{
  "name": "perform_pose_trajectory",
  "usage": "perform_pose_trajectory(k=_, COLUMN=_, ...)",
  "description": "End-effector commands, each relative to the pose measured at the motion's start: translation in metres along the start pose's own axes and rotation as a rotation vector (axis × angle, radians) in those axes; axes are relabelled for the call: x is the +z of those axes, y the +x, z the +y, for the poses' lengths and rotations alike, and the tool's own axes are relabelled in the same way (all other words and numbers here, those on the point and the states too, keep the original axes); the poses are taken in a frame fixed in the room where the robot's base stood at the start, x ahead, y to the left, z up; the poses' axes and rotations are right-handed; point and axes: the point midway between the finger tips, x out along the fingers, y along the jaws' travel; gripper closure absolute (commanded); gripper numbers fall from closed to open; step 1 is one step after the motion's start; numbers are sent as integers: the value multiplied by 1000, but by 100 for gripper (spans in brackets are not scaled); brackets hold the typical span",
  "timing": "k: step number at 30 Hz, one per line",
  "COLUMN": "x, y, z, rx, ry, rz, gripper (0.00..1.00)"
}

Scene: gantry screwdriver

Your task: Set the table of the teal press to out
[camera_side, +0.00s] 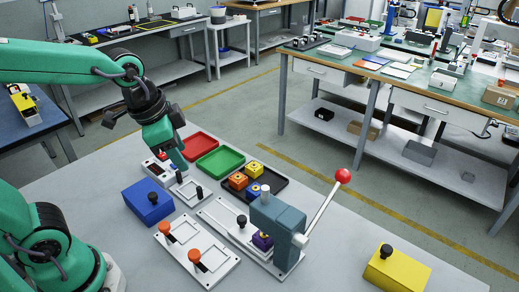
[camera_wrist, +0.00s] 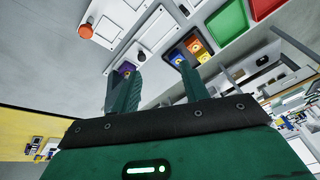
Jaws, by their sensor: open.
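The teal press (camera_side: 278,222) stands on a white base right of centre in the side view, its lever with a red ball (camera_side: 343,176) tilted up to the right. Its table has an upright black knob (camera_side: 241,221) in front of the press, on the left. A purple block (camera_side: 262,241) sits at the press, partly hidden by the press body. My gripper (camera_side: 179,166) is well to the left of the press, above the bench, pointing down. In the wrist view my gripper (camera_wrist: 155,73) has its two fingers apart with nothing clearly held between them.
A blue box (camera_side: 148,202) and a white plate with two orange knobs (camera_side: 195,252) lie left of the press. A black tray (camera_side: 277,180) with coloured blocks, a green tray (camera_side: 220,162) and a red tray (camera_side: 199,146) lie behind. A yellow box (camera_side: 397,270) is right; bench between is clear.

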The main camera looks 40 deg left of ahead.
Motion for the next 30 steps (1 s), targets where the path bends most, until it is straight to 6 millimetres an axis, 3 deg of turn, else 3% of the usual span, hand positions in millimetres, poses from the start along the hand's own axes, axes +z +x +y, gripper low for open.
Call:
perform_pose_trajectory(k=18, x=-68, y=95, z=36, rx=193, ry=763, rz=-163, gripper=55)
perform_pose_trajectory(k=24, x=-79, y=121, z=49, rx=247, ry=940, rz=-188, gripper=55)
perform_pose_trajectory(k=30, x=-82, y=131, z=54, rx=268, ry=1007, rz=-194, gripper=55)
